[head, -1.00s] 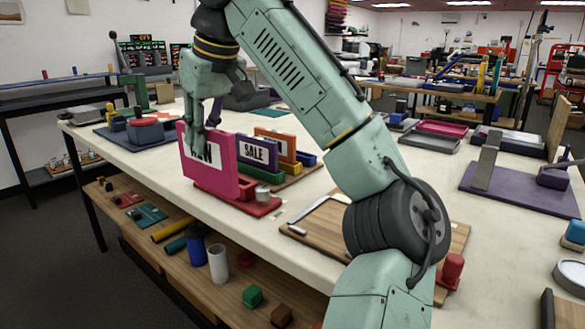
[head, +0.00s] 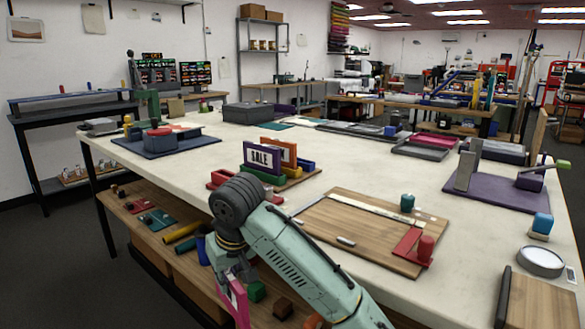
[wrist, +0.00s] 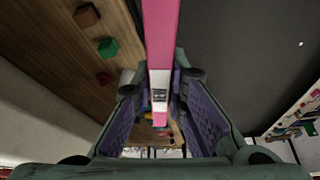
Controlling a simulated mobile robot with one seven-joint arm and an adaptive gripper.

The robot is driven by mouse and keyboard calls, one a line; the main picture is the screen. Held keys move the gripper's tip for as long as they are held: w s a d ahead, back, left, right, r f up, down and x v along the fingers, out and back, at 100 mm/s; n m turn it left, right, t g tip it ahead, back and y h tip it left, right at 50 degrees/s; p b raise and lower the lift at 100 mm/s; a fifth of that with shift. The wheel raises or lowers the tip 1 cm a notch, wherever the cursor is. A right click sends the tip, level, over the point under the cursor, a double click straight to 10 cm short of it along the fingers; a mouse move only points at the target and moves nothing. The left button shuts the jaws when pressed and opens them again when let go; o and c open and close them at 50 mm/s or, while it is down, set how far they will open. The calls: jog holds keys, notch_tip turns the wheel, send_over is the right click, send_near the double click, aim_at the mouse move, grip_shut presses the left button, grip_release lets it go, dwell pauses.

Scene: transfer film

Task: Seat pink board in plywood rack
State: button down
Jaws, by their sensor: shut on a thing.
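The pink board (head: 238,305) is in my gripper (head: 230,278), low in front of the table's near edge, beside the lower shelf. In the wrist view it shows edge-on as a pink strip (wrist: 161,35) between my gripper's purple finger pads (wrist: 160,85), which are shut on it. My arm and the frame edge hide part of the board. A plywood base (head: 302,181), apparently the rack, stands on the table with an upright purple SALE board (head: 262,161) and an orange board (head: 283,148) in coloured holders. A red holder (head: 219,177) is at its left, partly hidden by my arm.
A large wooden board (head: 375,228) with a red block (head: 425,250) lies right of the rack. The lower shelf (head: 150,215) carries rollers and small blocks close to my gripper. Pale tabletop is clear behind the rack (head: 345,150).

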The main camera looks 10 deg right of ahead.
notch_tip(320, 180, down, 42)
jog(key=a+m+h, duration=0.1)
jog(key=m, duration=0.3)
jog(key=shift+w+a+h, duration=0.15)
jog(key=shift+a+h, duration=0.15)
jog(key=shift+a, duration=0.05)
